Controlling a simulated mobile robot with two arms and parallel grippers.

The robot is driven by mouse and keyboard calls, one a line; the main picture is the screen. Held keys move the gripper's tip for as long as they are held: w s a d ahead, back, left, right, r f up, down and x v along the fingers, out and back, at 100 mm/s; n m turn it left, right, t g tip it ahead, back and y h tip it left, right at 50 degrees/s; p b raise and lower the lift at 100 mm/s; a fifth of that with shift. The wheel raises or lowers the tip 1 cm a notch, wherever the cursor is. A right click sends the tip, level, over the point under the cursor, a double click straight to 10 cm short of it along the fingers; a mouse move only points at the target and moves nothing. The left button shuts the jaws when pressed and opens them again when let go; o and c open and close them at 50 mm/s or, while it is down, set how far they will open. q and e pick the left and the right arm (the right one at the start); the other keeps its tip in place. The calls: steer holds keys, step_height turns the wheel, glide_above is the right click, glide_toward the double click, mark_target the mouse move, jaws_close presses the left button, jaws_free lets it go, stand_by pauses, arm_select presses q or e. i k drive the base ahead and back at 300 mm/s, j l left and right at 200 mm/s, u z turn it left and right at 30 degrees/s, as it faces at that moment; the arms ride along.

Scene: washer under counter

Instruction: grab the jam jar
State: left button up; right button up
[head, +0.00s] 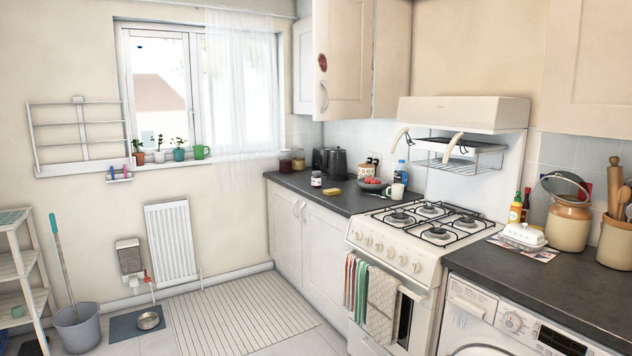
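A small dark jar with a pale label (316,179) stands upright on the dark counter left of the stove, near the front edge. It looks like the jam jar, but its label is too small to read. A reddish-brown jar (285,164) stands at the back left of the same counter, below the window. An amber container (298,161) is beside it. Neither of my grippers is in view.
A yellow sponge (332,192), black kettle (338,163), bowl of red items (373,186) and white mug (396,192) share the left counter (345,203). The gas stove (425,223) is to the right. A striped rug (240,318) lies on the floor by the cabinets.

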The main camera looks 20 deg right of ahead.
mark_target(316, 179)
steer(key=i+z, duration=0.2)
steer(key=i, duration=2.65)
